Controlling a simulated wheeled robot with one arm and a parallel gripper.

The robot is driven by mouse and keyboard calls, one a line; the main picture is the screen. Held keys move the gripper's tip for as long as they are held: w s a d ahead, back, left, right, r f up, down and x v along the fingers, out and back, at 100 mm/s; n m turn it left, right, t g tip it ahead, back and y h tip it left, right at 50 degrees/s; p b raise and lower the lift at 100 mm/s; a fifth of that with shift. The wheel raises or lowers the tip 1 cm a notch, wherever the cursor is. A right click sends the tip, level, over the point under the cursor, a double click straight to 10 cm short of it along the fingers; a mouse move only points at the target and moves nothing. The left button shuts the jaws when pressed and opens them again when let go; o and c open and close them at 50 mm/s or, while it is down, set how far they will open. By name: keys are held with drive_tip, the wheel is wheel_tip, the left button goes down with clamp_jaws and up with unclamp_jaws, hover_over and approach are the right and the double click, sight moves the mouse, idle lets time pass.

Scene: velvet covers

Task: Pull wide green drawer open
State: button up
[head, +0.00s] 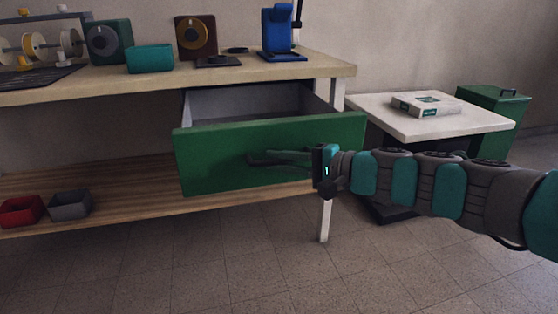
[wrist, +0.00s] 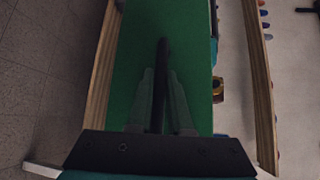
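The wide green drawer (head: 220,160) under the workbench stands pulled out, with its grey inside (head: 250,103) showing and looking empty. Its green front fills the middle of the wrist view (wrist: 135,50). A dark bar handle (wrist: 162,55) runs lengthwise on that front in the wrist view. My gripper (head: 256,159) reaches in from the right to the drawer front. In the wrist view my gripper's fingers (wrist: 160,80) lie on both sides of the handle, close against it. The fingers hide part of the handle in the head view.
The workbench top (head: 333,68) holds a teal bin (head: 150,58), a blue stand (head: 279,35) and other items. Red (head: 20,211) and grey (head: 70,205) bins sit on the lower shelf at left. A white side table (head: 385,115) stands at right. Floor in front is clear.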

drive_tip(key=o, duration=0.4)
drive_tip(key=shift+o, duration=0.2)
drive_tip(key=v, duration=0.7)
drive_tip(key=shift+s+d, duration=0.2)
drive_tip(key=shift+d, duration=0.15)
drive_tip(key=s+a+f+n+g+h+p, duration=0.3)
drive_tip(key=s+f, duration=0.1)
drive_tip(key=s, duration=0.4)
drive_tip(key=s+a+f+n+g+h+p, duration=0.2)
drive_tip(key=s+f+n+g+h+p, duration=0.15)
drive_tip(key=s, duration=0.55)
drive_tip(key=s+d+f+g+h+p, duration=0.3)
drive_tip(key=s+d+h, duration=0.5)
drive_tip(key=s+d, duration=0.4)
drive_tip(key=shift+s+d+n+p, duration=0.25)
drive_tip(key=shift+d+n+p, duration=0.3)
drive_tip(key=shift+d, duration=0.5)
